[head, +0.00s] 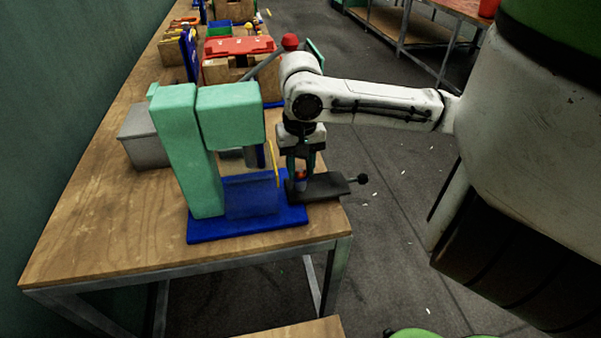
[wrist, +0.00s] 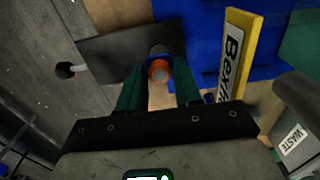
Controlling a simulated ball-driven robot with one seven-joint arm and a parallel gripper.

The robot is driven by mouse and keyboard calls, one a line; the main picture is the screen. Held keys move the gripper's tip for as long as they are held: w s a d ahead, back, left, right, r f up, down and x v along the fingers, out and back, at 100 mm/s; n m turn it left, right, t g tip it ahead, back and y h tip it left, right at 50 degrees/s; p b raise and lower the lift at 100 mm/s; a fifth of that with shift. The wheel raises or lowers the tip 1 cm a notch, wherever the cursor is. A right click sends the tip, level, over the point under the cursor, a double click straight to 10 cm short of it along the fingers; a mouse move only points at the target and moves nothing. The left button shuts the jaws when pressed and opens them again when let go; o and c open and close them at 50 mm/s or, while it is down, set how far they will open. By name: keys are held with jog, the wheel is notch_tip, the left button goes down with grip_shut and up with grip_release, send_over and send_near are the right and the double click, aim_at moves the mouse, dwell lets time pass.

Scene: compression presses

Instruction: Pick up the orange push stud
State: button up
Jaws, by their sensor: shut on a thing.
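The orange push stud (wrist: 159,71) shows between the green fingertips of my gripper (wrist: 160,88) in the wrist view, with a blue part around its far side. My gripper is shut on it. In the head view my gripper (head: 302,172) points down at the right side of the press, and a little of the stud's orange (head: 301,175) shows between the fingers. The stud is over or at the dark plate (head: 325,188); I cannot tell whether it touches the plate. The fingers hide part of it.
The green press (head: 180,140) stands on a blue base (head: 240,228) left of my gripper. A yellow-edged sign (wrist: 240,50) is close beside the fingers. The dark plate has a ball-ended handle (head: 362,179). A grey box (head: 140,138) stands behind the press. Bare wood lies front left.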

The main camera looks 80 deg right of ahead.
grip_shut()
